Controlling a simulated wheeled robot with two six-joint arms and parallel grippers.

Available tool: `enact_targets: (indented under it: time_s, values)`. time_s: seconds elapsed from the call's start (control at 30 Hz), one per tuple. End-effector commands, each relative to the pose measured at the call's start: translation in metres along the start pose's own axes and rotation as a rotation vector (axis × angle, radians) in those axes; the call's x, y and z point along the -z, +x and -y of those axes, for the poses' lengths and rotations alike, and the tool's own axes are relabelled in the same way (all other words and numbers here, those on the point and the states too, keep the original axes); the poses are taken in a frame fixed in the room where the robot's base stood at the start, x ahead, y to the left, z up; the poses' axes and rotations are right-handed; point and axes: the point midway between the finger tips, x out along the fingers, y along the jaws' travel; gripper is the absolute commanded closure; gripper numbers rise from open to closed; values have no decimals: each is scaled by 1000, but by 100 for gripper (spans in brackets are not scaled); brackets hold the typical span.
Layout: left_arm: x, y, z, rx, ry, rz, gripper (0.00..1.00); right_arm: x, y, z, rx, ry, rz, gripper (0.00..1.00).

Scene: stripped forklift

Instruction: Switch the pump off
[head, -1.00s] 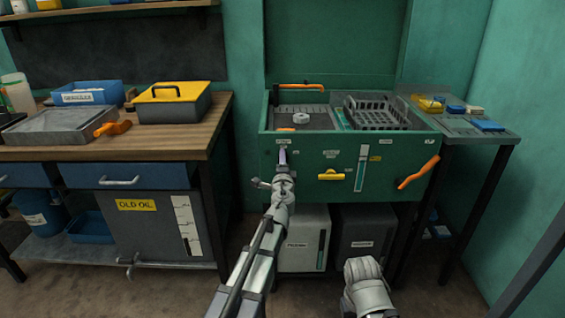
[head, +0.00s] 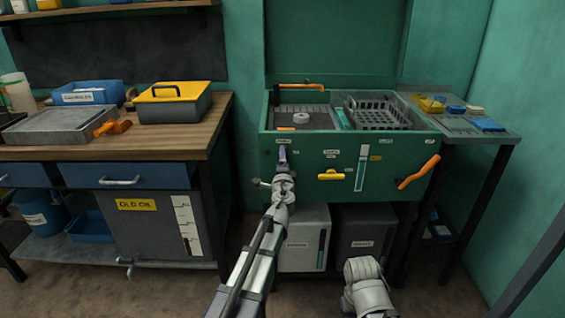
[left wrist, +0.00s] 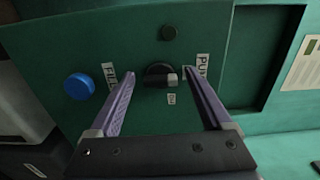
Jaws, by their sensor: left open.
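The pump switch is a black round knob (left wrist: 158,75) with a pale pointer mark on its right side, set in the green front panel. A label reading PUMP (left wrist: 203,66) is to its right, and a small label below it, perhaps ON, is hard to read. My left gripper (left wrist: 158,71) is open, with its two purple fingers on either side of the knob. I cannot tell whether they touch it. In the head view my left gripper (head: 282,154) is at the left of the washer's green front (head: 310,160) and hides the knob.
A blue button (left wrist: 79,86) and a FILL label (left wrist: 109,77) lie left of the knob, with a dark round fitting (left wrist: 168,32) above. A yellow handle (head: 331,174) and an orange lever (head: 418,172) stick out further right. The workbench (head: 150,150) is to the left.

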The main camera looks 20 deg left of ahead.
Motion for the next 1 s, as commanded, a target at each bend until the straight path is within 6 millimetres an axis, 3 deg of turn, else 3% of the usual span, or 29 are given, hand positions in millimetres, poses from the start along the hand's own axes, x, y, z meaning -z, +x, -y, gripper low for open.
enact_targets:
  time_s: [0.27, 0.7, 1.0]
  values:
    - [0, -11, 0, 0, 1, 0, 18, 0, 0, 0, 0, 0, 0, 50]
    - [-1, -76, 0, 0, 0, -1, 18, 0, 0, 0, 0, 0, 0, 50]
    - [0, -78, 0, 0, 0, 0, 18, 0, 0, 0, 0, 0, 0, 50]
